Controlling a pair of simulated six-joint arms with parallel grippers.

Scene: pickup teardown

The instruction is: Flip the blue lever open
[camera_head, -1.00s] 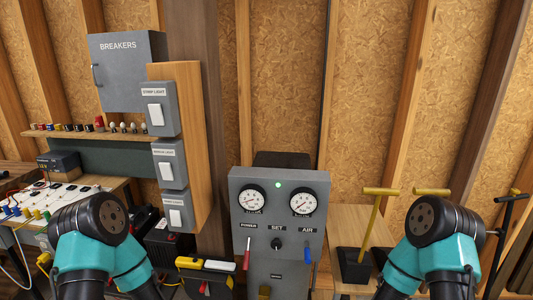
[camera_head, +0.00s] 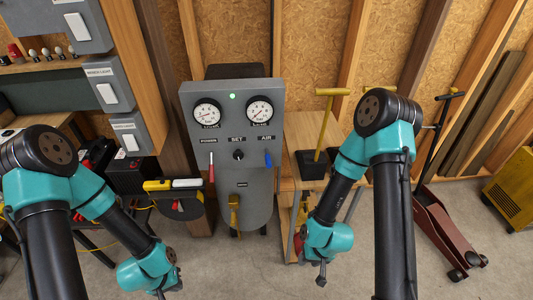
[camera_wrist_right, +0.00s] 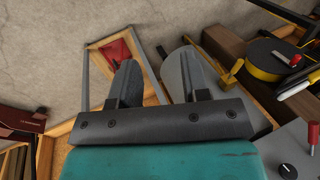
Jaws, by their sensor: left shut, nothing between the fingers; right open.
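The blue lever (camera_head: 268,159) is under the AIR label on the right of the grey control panel (camera_head: 232,180). It points downward. A red lever (camera_head: 211,167) hangs under POWER, with the black SET knob (camera_head: 238,154) between them. My right gripper (camera_head: 321,279) is low, below and right of the panel, clear of the lever. In the right wrist view its two fingers (camera_wrist_right: 158,78) are apart and empty; the blue lever does not show there. My left gripper (camera_head: 168,290) is at the bottom left, well away from the panel, shut and empty.
A wooden stand (camera_head: 300,165) with a yellow T-handle (camera_head: 324,125) rises right of the panel, beside my right arm. A red floor jack (camera_head: 445,230) stands at right. The floor in front of the panel is open.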

